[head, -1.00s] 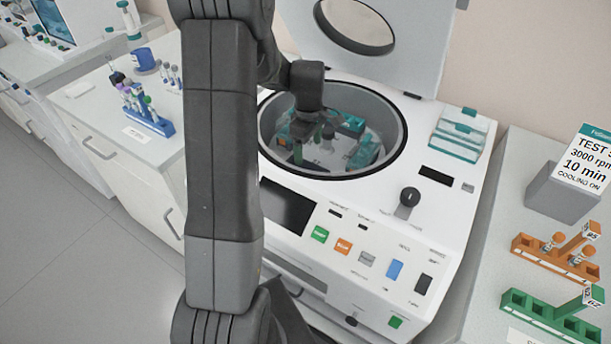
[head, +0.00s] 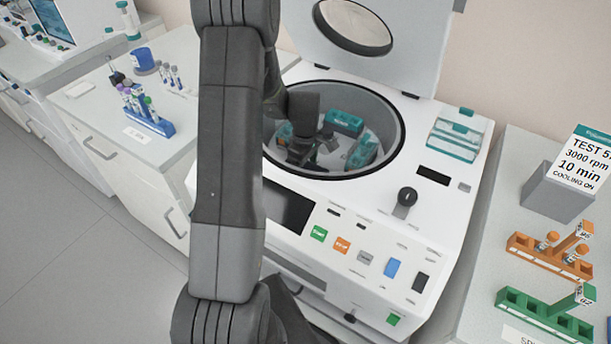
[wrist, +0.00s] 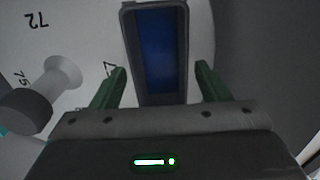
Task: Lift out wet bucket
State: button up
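The open centrifuge (head: 412,172) shows its round bowl in the head view. Teal-topped buckets (head: 344,122) sit in the bowl, with another teal one (head: 362,152) at its right side. My gripper (head: 297,160) is down inside the bowl, at its left front. In the wrist view, a dark grey bucket (wrist: 130,38) with a blue inside stands between the two green fingers of my gripper (wrist: 160,72). The fingers are apart, one on each side, with a visible gap to the bucket. The bucket's near end is hidden by my gripper. I cannot tell whether it is wet.
The bowl's rim surrounds my gripper, and the raised lid (head: 372,50) stands behind. In the wrist view, a grey post (wrist: 40,95) rises from the pale rotor at left. Orange (head: 548,256) and green racks (head: 545,315) stand on the right bench, and a blue tube rack (head: 150,122) on the left.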

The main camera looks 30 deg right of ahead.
jog(key=c, duration=0.7)
notch_tip(320, 180, up, 10)
jog(key=shift+r+b, duration=0.1)
jog(key=shift+b, duration=0.5)
jog(key=shift+r+p, duration=2.45)
jog(key=shift+r, duration=0.95)
